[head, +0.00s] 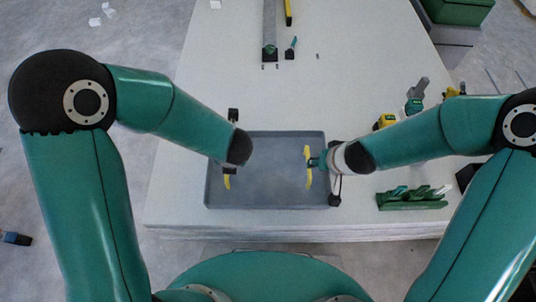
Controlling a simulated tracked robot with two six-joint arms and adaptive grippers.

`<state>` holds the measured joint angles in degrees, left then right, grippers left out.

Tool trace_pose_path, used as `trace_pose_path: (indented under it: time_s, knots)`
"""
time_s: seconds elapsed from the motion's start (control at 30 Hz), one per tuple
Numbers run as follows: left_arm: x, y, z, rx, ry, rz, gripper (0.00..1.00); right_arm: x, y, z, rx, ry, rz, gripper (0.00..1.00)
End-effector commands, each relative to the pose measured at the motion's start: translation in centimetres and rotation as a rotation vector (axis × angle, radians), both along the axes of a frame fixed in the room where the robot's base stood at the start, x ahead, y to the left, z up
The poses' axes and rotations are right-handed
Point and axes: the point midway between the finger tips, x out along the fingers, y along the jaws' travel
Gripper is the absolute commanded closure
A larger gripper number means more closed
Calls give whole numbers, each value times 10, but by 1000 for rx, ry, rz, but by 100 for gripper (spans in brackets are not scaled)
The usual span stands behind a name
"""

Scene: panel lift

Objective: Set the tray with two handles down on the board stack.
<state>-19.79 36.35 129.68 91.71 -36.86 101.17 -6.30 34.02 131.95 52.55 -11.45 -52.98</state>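The grey rectangular tray (268,190) lies over the front middle of the pale board stack (185,130). Whether it rests on the stack or hangs just above it, I cannot tell. Its left yellow handle (227,182) is partly covered by my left arm's end. My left gripper (229,168) is at that handle, with its fingers mostly hidden under the wrist. The right yellow handle (308,178) shows more fully. My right gripper (316,162) meets it from the right, but its finger closure is not clear.
A green rack (411,199) with small items stands right of the tray. Yellow and green power tools (413,106) lie behind it. A long grey bar (269,30) and a yellow level (288,10) lie at the back. The stack's middle behind the tray is clear.

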Motion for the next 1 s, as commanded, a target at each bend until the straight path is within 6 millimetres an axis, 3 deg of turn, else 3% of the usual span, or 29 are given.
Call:
trace_pose_path:
  time_s: [0.3, 1.0]
  knots:
    - [0, 0, 0, 0, 0, 0, 62, -8, -4, 17, 2, 1, 1, 62]
    - [0, 0, 0, 0, 0, 0, 62, -8, -4, 18, 2, 1, 1, 62]
